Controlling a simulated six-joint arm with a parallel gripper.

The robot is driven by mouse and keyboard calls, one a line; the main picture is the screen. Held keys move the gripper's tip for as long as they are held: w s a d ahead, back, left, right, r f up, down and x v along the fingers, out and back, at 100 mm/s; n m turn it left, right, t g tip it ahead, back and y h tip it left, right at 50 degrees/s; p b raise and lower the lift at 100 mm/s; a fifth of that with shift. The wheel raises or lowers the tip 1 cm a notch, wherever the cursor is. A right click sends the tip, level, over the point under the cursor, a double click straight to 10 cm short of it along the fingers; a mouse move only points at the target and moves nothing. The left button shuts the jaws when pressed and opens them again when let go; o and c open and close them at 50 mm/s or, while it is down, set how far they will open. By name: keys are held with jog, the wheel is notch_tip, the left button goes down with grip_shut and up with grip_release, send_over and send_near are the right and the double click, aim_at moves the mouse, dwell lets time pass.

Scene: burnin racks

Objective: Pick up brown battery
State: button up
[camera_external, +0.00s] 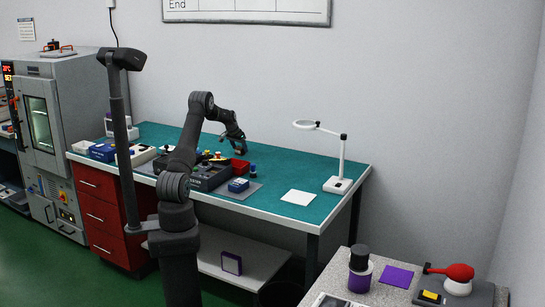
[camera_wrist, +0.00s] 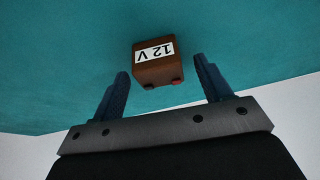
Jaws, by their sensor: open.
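The battery cannot be made out clearly there.
A white lamp (camera_external: 341,165) stands at the right, beside a white sheet (camera_external: 298,197). The mat around the battery looks clear.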

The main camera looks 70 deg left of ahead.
jog(key=shift+w+a+f, duration=0.15)
jog(key=shift+f, duration=0.4)
jog(key=c, duration=1.2)
jog(key=shift+o, duration=0.2)
jog(key=shift+r, duration=0.1)
